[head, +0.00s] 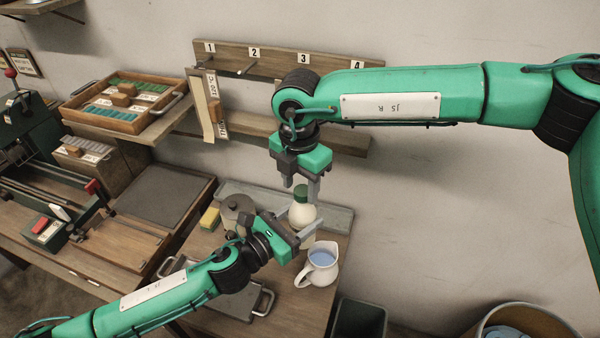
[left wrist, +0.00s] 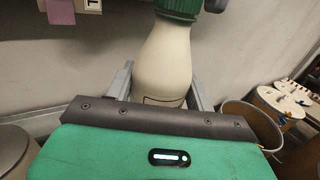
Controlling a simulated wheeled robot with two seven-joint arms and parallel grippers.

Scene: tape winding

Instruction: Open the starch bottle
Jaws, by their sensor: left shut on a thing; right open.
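The starch bottle (head: 302,213) is a cream bottle with a green cap (head: 301,194), standing upright on the small wooden table. My left gripper (head: 299,224) is shut on the bottle's body, with a finger on each side. The left wrist view shows the cream body (left wrist: 164,60) between the two fingers and the green cap (left wrist: 178,8) at the top edge. My right gripper (head: 300,184) is open and points down over the bottle, its fingers around the cap's level. Whether its fingers touch the cap cannot be told.
A white pitcher with blue liquid (head: 321,262) stands close at the bottle's right. A grey lidded pot (head: 236,210) and a yellow sponge (head: 209,218) are at its left. A metal-handled tray (head: 240,303) lies in front. A numbered peg rack (head: 270,62) is on the wall behind.

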